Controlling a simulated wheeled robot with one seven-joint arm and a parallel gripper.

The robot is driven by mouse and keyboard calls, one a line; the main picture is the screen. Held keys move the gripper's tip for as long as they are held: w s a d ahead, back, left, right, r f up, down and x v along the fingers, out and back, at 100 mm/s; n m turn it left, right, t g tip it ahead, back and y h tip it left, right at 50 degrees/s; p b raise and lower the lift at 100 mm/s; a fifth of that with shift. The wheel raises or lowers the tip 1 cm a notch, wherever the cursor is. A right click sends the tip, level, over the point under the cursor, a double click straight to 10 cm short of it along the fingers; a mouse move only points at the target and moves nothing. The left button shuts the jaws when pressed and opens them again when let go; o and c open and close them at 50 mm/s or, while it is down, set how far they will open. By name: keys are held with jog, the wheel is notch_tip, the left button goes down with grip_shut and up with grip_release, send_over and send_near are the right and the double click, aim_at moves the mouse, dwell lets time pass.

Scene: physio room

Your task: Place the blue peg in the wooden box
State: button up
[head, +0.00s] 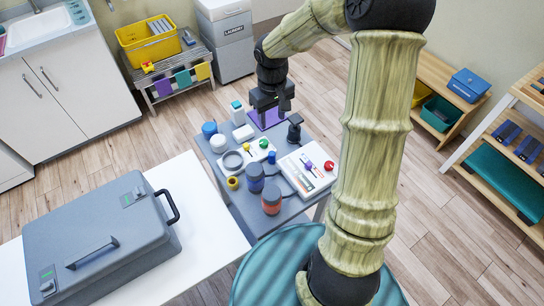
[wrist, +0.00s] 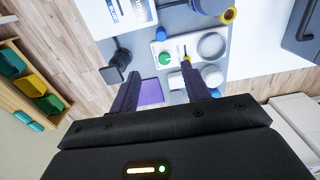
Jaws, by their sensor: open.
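A small blue peg (head: 272,157) stands on the grey table beside the green ball; it also shows in the wrist view (wrist: 161,33), near the top and beyond my fingertips. My gripper (head: 272,103) is above the far end of the table, over the purple mat and apart from the peg. In the wrist view my gripper (wrist: 161,70) has its two fingers spread, with nothing held between them. I cannot make out a wooden box in either view; my arm hides part of the head view.
The purple mat (head: 262,122) is bare. A grey case (head: 100,240) lies on the white table at left. A wooden shelf (head: 438,75) stands at right.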

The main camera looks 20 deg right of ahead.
send_near(272, 153)
jog(key=f, duration=0.5)
jog(key=shift+w+f, duration=0.25)
jog(key=shift+s+f+p, duration=0.15)
jog(key=shift+f+p, duration=0.2)
jog(key=shift+f, duration=0.95)
jog(key=shift+s+f+p, duration=0.1)
jog(key=shift+f+p, duration=0.2)
jog(key=shift+f, duration=1)
grip_shut()
